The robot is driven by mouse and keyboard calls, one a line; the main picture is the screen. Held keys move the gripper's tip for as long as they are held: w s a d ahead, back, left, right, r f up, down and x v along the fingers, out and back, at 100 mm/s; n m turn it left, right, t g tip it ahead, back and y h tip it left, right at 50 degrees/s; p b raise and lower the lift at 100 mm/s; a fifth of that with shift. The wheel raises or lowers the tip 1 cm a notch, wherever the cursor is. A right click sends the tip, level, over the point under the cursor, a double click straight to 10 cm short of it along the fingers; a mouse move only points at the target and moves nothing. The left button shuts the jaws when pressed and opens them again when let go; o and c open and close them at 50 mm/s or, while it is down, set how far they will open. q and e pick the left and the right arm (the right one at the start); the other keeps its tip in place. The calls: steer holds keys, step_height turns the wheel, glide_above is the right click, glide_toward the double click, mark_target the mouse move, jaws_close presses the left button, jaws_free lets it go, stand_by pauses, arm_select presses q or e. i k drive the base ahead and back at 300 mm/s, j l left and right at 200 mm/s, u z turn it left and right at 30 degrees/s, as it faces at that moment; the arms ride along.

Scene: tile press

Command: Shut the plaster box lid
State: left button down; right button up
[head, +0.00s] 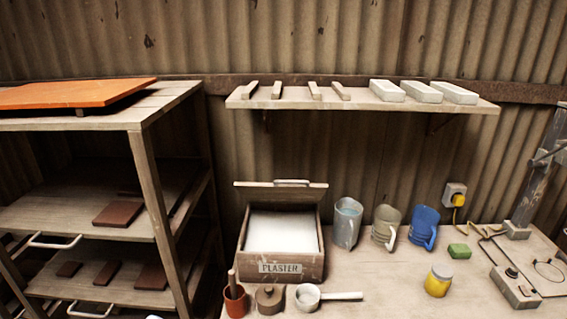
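The plaster box (309,267) is a wooden box with a "PLASTER" label on its front, standing on the table near the middle of the head view. White plaster (283,232) shows inside it. Its lid (252,194) is open, standing up at the back of the box, with a pale handle (291,182) along its top edge. Neither of my grippers shows in the head view.
A wall shelf (360,103) hangs above; a rack (150,180) stands left.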

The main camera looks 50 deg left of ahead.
mark_target(279, 190)
steer(key=i+l+u, duration=0.2)
steer(key=u, duration=0.2)
steer(key=i+l+u, duration=0.5)
steer(key=u, duration=0.3)
steer(key=l, duration=0.1)
